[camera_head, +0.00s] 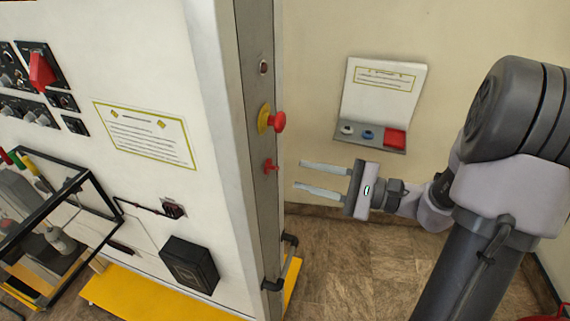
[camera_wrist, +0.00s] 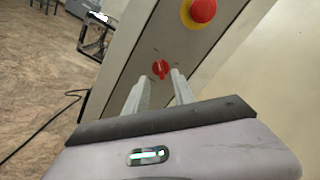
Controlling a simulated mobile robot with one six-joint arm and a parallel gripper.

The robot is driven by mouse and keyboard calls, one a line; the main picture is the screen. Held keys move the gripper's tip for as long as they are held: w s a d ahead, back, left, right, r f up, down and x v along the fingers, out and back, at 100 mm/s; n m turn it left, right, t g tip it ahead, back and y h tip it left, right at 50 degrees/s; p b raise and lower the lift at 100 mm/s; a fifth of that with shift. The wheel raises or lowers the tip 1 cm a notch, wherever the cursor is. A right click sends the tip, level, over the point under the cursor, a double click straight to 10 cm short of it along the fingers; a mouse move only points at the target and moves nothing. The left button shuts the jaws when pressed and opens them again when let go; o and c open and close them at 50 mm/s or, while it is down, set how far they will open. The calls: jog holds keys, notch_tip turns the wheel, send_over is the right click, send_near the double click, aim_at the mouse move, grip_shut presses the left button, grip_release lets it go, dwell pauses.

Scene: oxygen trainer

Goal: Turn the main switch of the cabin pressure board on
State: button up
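A small red rotary switch (camera_head: 270,166) sits low on the narrow grey side face of the board (camera_head: 232,120). A red mushroom button on a yellow base (camera_head: 272,119) is just above it. My gripper (camera_head: 298,176) is open and empty, to the right of the switch with its fingers pointing at it. In the wrist view the red switch (camera_wrist: 161,69) shows just beyond my fingertips (camera_wrist: 160,76), roughly in line with the gap between them. The fingers look apart from the switch. The mushroom button also shows in the wrist view (camera_wrist: 203,11).
A white wall box with a sign and several buttons (camera_head: 372,135) hangs on the wall behind my gripper. A black handle (camera_head: 290,243) sticks out low on the board's side. A black-framed unit (camera_head: 80,175) stands at the left. The floor (camera_head: 345,255) below my gripper is clear.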

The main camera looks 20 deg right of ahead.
aim_at(277, 169)
jog(key=x, duration=0.5)
jog(key=shift+w+a+p, duration=0.2)
jog(key=shift+a+p, duration=0.1)
grip_shut()
